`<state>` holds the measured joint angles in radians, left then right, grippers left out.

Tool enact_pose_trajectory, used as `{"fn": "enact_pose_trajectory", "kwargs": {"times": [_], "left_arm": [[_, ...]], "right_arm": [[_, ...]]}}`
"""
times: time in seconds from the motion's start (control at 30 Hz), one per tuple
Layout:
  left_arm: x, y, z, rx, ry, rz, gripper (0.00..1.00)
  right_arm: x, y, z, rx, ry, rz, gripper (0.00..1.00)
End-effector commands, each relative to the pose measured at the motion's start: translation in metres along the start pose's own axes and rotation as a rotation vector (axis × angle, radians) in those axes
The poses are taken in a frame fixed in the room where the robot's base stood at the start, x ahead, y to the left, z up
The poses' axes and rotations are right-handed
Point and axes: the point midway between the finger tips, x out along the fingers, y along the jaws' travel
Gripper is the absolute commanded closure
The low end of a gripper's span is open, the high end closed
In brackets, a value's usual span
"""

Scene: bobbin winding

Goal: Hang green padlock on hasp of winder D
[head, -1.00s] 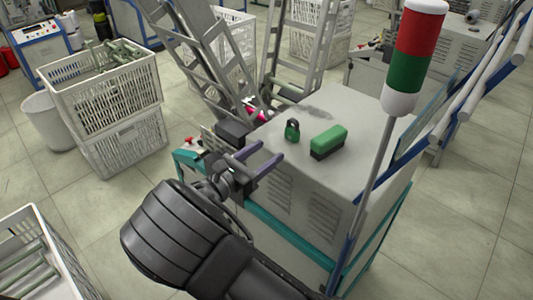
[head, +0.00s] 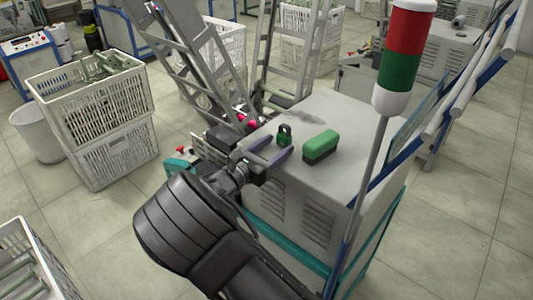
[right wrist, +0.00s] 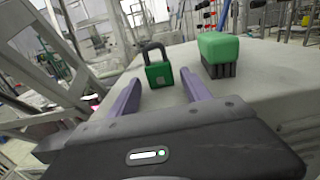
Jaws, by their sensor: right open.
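The green padlock (head: 284,135) with a dark shackle stands upright on the grey top of the machine cabinet (head: 350,135). It also shows in the right wrist view (right wrist: 159,73), just beyond and between the fingertips. My right gripper (head: 274,147) is open, with its two purple fingers low over the cabinet top and pointing at the padlock. In the right wrist view the fingers (right wrist: 161,90) are apart with nothing between them. I cannot make out a hasp in either view. My left gripper is not in view.
A green brush (head: 320,146) with dark bristles lies right of the padlock; it also shows in the right wrist view (right wrist: 218,54). A red, green and white signal lamp (head: 405,50) rises on a pole at the right. White crates (head: 95,105) stand on the left floor.

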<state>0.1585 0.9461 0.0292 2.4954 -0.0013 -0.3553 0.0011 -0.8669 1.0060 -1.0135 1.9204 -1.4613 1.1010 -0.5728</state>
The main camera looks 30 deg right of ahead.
Motion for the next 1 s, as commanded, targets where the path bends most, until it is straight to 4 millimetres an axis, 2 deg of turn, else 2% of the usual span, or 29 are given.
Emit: {"fn": "enact_pose_trajectory", "kwargs": {"times": [0.2, 0.53, 1.0], "left_arm": [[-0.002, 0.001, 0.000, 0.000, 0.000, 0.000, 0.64], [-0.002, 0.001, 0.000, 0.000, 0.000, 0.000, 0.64], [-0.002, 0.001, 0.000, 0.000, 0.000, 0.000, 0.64]], "right_arm": [[0.014, 0.000, 0.000, 0.000, -0.001, 0.000, 0.44], [0.015, 0.000, 0.000, 0.001, 0.000, 0.001, 0.44], [0.015, 0.000, 0.000, 0.000, 0.000, 0.001, 0.82]]}}
